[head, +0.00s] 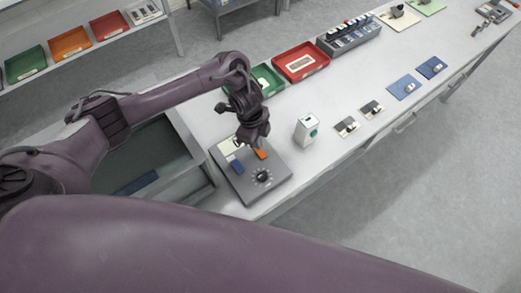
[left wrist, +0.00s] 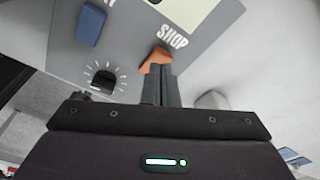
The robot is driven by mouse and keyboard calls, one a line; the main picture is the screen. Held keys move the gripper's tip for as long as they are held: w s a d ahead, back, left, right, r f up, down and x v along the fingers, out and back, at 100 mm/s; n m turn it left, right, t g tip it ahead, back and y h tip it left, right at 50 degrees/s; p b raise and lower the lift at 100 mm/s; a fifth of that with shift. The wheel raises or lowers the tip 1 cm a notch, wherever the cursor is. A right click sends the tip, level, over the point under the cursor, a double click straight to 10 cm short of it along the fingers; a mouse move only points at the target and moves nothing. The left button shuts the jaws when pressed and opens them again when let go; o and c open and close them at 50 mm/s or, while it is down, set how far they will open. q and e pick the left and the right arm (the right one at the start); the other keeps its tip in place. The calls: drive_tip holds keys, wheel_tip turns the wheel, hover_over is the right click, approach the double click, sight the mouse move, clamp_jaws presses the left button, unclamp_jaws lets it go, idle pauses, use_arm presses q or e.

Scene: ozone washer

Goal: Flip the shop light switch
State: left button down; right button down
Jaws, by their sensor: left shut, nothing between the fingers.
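A grey control panel (head: 246,187) lies on the white bench at its near left end in the head view. It bears an orange rocker switch (head: 262,154), a blue switch (head: 237,166) and a black round knob (head: 263,176). In the left wrist view the orange switch (left wrist: 156,58) sits beside the printed word SHOP, with the blue switch (left wrist: 90,24) and the knob (left wrist: 104,79) to its left. My left gripper (head: 259,146) is shut and empty, pointing down at the orange switch. Its fingertips (left wrist: 160,72) overlap the switch's lower edge; I cannot tell whether they touch. My right gripper is not in view.
A white box with a green dot (head: 306,128) stands right of the panel on the bench (head: 330,165). Green (head: 268,78) and red (head: 301,62) trays lie behind. Small plates (head: 347,127) lie farther right. A grey bin (head: 185,170) is left of the panel.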

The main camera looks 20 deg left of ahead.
use_arm(q)
drive_tip(key=shift+f+b, duration=0.4)
drive_tip(key=shift+f, duration=0.15)
drive_tip(key=shift+f, duration=0.35)
idle(0.4)
drive_tip(key=shift+r, duration=0.1)
wheel_tip(320, 180, up, 7)
drive_tip(key=p, duration=0.7)
idle(0.6)
